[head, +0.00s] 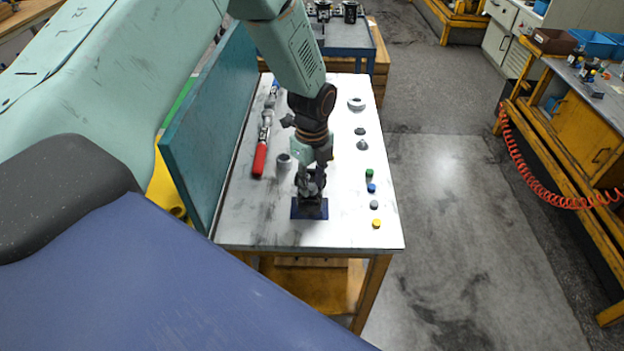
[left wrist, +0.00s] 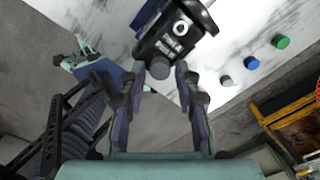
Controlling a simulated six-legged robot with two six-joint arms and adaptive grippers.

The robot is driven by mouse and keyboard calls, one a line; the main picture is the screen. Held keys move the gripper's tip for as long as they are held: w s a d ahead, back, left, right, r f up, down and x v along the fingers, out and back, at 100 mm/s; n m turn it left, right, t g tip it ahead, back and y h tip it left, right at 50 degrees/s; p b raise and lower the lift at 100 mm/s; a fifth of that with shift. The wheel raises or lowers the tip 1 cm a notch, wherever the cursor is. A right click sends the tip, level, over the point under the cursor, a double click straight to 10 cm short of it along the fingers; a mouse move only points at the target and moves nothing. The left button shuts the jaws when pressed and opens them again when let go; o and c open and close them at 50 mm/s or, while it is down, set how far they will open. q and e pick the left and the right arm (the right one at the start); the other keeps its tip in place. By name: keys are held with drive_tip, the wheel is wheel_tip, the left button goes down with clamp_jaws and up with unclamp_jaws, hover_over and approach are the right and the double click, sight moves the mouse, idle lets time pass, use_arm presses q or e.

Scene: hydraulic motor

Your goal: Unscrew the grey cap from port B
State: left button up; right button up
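The dark hydraulic motor (head: 312,207) stands on a blue mat (head: 297,212) at the front of the white-topped bench, partly hidden by my gripper. In the left wrist view the motor (left wrist: 172,36) is black with a white label too small to read. In the head view my left gripper (head: 311,180) points down at the motor. My right gripper is not in view.
Loose green (head: 369,173), blue (head: 371,188), grey (head: 374,204) and yellow (head: 376,223) caps stand along the bench's right side. A red-handled tool (head: 260,158) and a grey cylinder (head: 283,161) lie left. A teal panel (head: 212,125) borders the left edge.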

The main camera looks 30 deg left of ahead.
use_arm(q)
drive_tip(key=shift+r, duration=0.1)
drive_tip(key=shift+m, duration=0.9)
drive_tip(key=m+b, duration=0.1)
drive_tip(key=m, duration=0.2)
drive_tip(key=m+b, duration=0.1)
drive_tip(key=m, duration=0.4)
drive_tip(key=shift+m, duration=0.3)
clamp_jaws()
